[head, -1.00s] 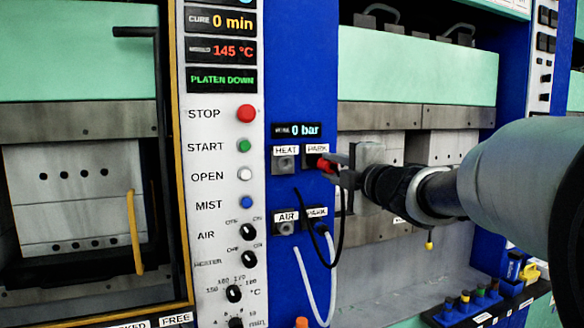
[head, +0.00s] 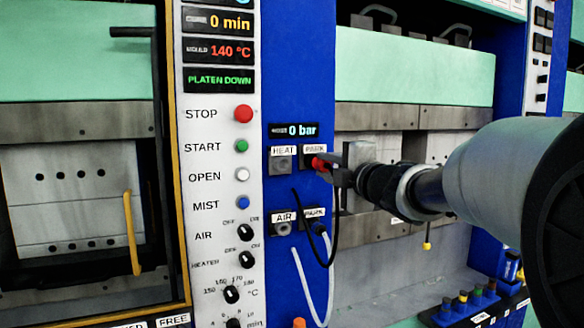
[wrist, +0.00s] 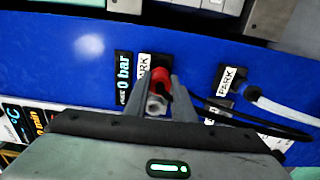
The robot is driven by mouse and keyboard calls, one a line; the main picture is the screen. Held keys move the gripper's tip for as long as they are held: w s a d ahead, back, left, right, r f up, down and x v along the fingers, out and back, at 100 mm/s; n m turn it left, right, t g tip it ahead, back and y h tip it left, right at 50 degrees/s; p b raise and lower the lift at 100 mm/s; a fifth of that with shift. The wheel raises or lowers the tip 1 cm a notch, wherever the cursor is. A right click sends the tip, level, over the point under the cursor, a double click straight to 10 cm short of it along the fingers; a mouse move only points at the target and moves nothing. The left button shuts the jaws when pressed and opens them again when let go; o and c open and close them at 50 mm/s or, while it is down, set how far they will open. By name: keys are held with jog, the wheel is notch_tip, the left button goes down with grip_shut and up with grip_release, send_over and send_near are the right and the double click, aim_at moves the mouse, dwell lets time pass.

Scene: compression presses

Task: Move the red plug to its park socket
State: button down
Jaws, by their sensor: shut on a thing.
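The red plug (head: 319,163) is at the upper PARK socket (head: 309,155) on the blue panel, with its black cable hanging down in a loop. My gripper (head: 334,169) is shut on the plug from the right. In the wrist view the red plug (wrist: 160,79) sits between the two fingers of my gripper (wrist: 158,97), right against the PARK label. My fingers and the plug hide the socket's opening, so I cannot tell how deep the plug sits. The HEAT socket (head: 281,163) to the left is empty.
Below are the AIR socket (head: 282,229) and a lower PARK socket holding a blue plug (head: 318,228) with a white hose (head: 308,278). The white control panel (head: 218,180) with buttons and knobs stands left. A tool tray (head: 475,308) lies lower right.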

jog(key=shift+w+a, duration=0.25)
jog(key=shift+w, duration=0.45)
jog(key=c, duration=1.4)
grip_release()
